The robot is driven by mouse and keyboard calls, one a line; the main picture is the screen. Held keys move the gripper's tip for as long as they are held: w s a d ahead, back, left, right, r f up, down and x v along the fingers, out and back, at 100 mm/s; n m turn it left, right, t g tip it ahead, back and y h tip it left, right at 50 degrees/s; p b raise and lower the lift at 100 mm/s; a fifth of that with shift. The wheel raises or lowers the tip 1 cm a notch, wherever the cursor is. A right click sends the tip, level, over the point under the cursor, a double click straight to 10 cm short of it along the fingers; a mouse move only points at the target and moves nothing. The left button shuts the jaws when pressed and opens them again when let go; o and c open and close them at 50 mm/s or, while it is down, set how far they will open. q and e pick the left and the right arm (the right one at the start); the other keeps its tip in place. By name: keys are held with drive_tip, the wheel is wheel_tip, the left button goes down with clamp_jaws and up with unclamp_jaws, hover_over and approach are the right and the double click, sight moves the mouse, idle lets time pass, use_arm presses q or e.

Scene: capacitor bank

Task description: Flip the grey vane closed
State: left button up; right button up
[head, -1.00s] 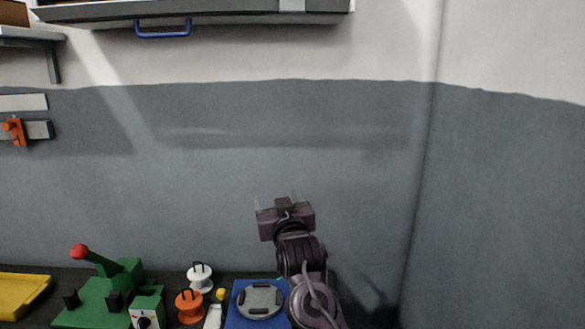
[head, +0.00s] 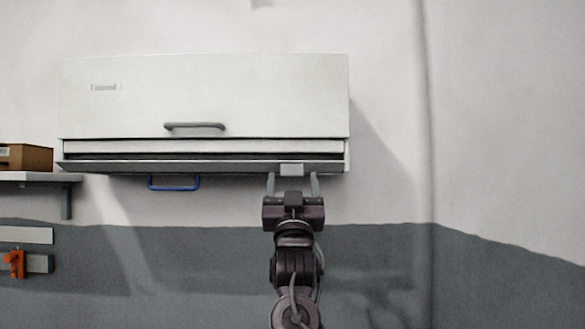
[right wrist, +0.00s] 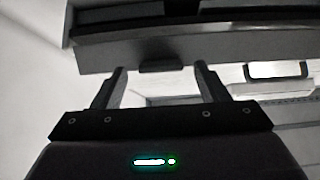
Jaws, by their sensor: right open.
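The grey vane (head: 215,167) is a long flap along the bottom of a white wall unit (head: 205,95). It hangs open, with a dark gap above it. A light grey tab (head: 291,170) sits near its right end. My right gripper (head: 292,181) is raised below that end, open, its fingers to either side of the tab. In the right wrist view, the gripper (right wrist: 160,75) is open, with the vane (right wrist: 190,42) beyond its fingertips and the tab (right wrist: 160,68) between them. I cannot tell whether the fingers touch the vane. My left gripper is not in view.
A grey handle (head: 194,126) is on the unit's front cover. A blue handle (head: 173,184) hangs below the unit at the left. A shelf (head: 35,177) with a brown box (head: 25,157) stands at the far left. The wall to the right is clear.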

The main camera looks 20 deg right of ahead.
drive_tip(key=shift+w+r, duration=0.35)
drive_tip(key=shift+r, duration=0.1)
drive_tip(key=shift+w+d, duration=0.1)
drive_tip(key=c, duration=1)
